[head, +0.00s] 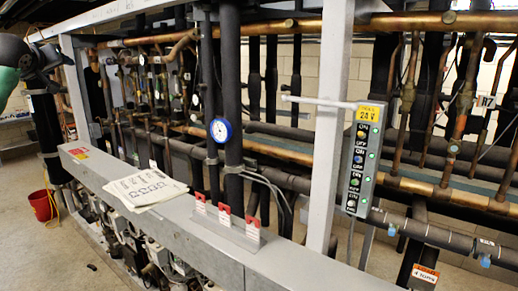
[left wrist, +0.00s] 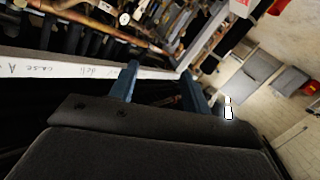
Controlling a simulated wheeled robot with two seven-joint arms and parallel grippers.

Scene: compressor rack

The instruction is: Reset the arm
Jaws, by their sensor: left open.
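My left arm comes in at the upper left edge of the head view, with a dark body and a green patch. My left gripper (head: 50,66) is beside the left upright of the rack frame (head: 76,90), with its fingers hard to make out there. In the left wrist view, the two blue fingers of the left gripper (left wrist: 160,69) stand apart with nothing between them. A pale beam with handwriting (left wrist: 60,68) passes behind the fingers. I cannot tell whether they touch it. My right gripper is in neither view.
A grey ledge (head: 225,248) crosses the front, bearing papers (head: 146,187) and red-and-white tags (head: 224,213). A switch panel (head: 360,160) hangs on the right upright. Dark and copper pipes fill the rack. A red bucket (head: 42,205) stands on open floor at left.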

